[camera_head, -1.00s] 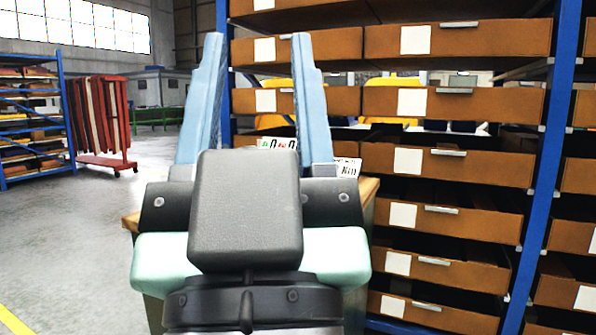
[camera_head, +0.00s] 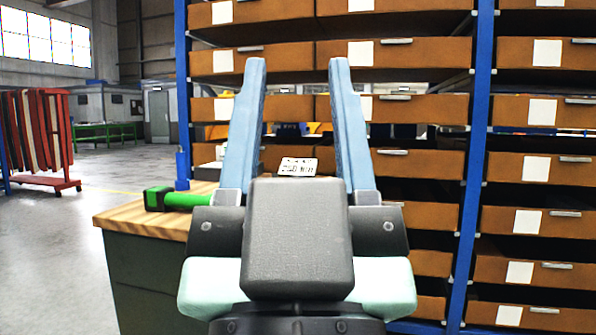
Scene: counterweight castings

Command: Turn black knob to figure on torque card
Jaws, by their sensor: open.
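My gripper (camera_head: 297,75) is in the middle of the head view, its two blue fingers pointing up and spread apart with nothing between them. Between the fingers, beyond my gripper, a small white card (camera_head: 297,167) with dark print shows; the print is too small to read. A green and black tool (camera_head: 176,199) lies on the wooden top of a workbench (camera_head: 128,217), left of my gripper. No black knob can be made out; my gripper hides part of the bench top.
A tall rack with blue posts (camera_head: 476,180) and brown drawers (camera_head: 421,164) stands behind the bench and fills the right side. A red cart (camera_head: 40,140) stands at the far left. The grey floor (camera_head: 55,255) left of the bench is clear.

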